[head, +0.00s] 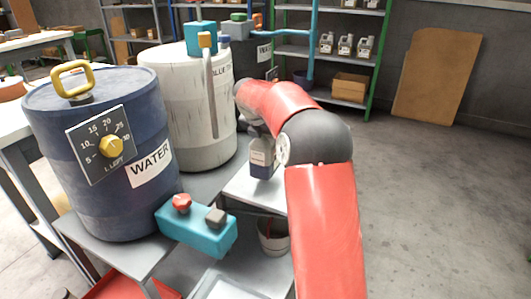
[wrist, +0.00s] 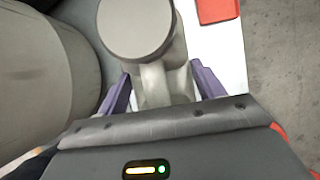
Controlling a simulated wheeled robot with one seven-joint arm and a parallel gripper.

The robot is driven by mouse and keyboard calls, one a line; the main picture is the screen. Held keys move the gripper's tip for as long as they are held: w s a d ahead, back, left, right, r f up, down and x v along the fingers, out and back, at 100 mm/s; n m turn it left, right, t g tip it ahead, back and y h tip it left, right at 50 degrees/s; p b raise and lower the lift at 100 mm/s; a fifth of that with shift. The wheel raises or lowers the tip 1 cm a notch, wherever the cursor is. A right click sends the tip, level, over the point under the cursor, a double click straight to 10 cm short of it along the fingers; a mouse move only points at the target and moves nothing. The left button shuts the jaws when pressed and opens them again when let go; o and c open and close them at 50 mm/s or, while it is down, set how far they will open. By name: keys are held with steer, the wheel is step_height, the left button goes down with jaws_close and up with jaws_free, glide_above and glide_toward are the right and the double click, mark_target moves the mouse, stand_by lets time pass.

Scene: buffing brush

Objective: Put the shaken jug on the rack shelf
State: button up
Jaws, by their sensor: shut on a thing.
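The jug (head: 263,158) is a pale, see-through container with a white label and dark contents low down. It is upright at the small white stand top (head: 240,190); I cannot tell if it touches it. In the wrist view the jug's round grey cap (wrist: 136,28) and neck fill the upper middle. My gripper (wrist: 160,88) is shut on the jug's handle, with a purple finger on each side. In the head view my red arm hides most of the gripper. The rack (head: 372,80) stands at the back, with similar jugs (head: 345,45) on its middle shelf.
A blue WATER drum (head: 115,200) with a dial and a white drum (head: 185,100) stand to the left. A teal valve box (head: 195,228) and a bucket (head: 272,238) are in front. A cardboard box (head: 350,86) sits on the rack's lower shelf. Open floor (head: 430,190) lies right.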

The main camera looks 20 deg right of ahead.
mark_target(264, 162)
steer(key=shift+f, duration=2.7)
steer(key=o, duration=1.9)
steer(key=shift+f+b, duration=0.1)
steer(key=shift+b, duration=0.2)
steer(key=shift+c, duration=0.2)
